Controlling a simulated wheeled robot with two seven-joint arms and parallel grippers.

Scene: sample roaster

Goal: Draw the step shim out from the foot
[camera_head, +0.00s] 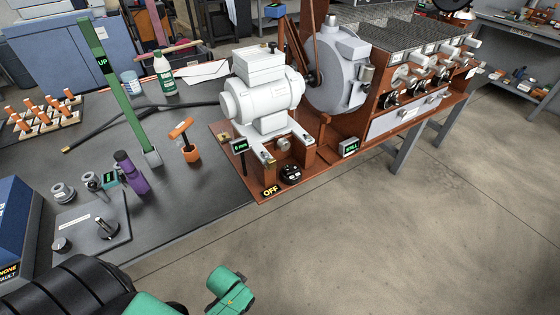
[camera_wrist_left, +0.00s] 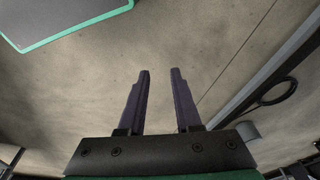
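A white motor (camera_head: 262,92) stands on an orange-brown base plate (camera_head: 232,172), with its front feet and small metal fittings (camera_head: 284,144) at the near edge. I cannot make out the step shim for certain at this size. A small dark display (camera_head: 239,146) with green text stands by the near foot. My left gripper (camera_wrist_left: 161,74) is open and empty in the left wrist view, with bare floor behind its fingers. In the head view only green and black parts of my arm show at the bottom, well in front of the motor. My right gripper is not in view.
A green bar marked UP (camera_head: 118,95) leans up from the dark bench (camera_head: 205,205). An orange-handled tool (camera_head: 185,140) and a purple-handled item (camera_head: 130,172) stand left of the motor. A black knob (camera_head: 291,173) is beside an OFF sign (camera_head: 271,190). Floor at the right is clear.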

